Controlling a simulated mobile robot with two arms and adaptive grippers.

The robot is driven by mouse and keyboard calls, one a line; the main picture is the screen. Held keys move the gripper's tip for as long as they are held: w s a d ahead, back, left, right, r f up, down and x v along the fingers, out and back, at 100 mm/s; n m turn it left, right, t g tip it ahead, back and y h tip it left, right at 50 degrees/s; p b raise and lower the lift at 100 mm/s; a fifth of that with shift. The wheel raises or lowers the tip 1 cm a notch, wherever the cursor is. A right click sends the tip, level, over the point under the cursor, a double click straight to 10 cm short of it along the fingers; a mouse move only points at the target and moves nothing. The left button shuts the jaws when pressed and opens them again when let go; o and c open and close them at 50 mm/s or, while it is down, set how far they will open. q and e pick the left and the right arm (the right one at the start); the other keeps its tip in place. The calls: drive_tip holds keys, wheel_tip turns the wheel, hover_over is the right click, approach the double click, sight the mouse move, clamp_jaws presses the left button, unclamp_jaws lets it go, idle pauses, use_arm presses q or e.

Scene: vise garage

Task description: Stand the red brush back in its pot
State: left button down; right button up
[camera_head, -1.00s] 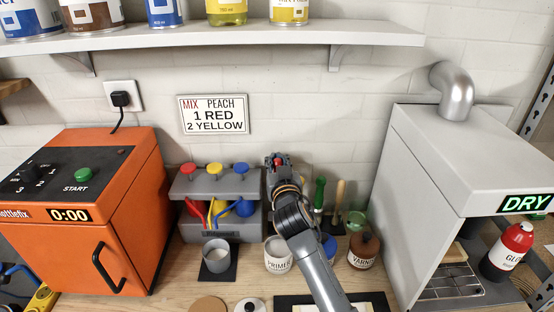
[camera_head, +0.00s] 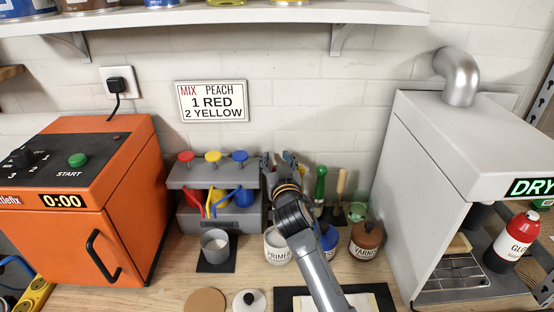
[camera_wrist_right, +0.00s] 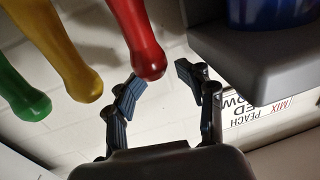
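The red brush shows in the right wrist view as a red handle (camera_wrist_right: 137,38), its rounded end near the gap between my right fingertips (camera_wrist_right: 158,74). The fingers are spread, with no clear grip on it. In the head view my right gripper (camera_head: 279,157) is open beside the grey dispenser, and the red brush is hidden there. The red handle points the same way as the wooden handle (camera_wrist_right: 60,50) and the green handle (camera_wrist_right: 20,92). Its bristles and its pot are hidden, so I cannot tell how it is seated. My left gripper is out of view.
The grey paint dispenser (camera_head: 190,178) stands left of the gripper. The green brush (camera_head: 320,184) and wooden brush (camera_head: 340,186) stand to its right. Primer (camera_head: 277,250), a varnish jar (camera_head: 366,240) and a grey cup (camera_head: 215,243) are in front. The dryer (camera_head: 425,150) bounds the right.

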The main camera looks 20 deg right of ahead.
drive_tip(key=s+a, duration=0.1)
drive_tip(key=s, duration=1.1)
drive_tip(key=shift+a, duration=0.4)
drive_tip(key=shift+w+r, duration=0.1)
drive_tip(key=shift+r, duration=0.05)
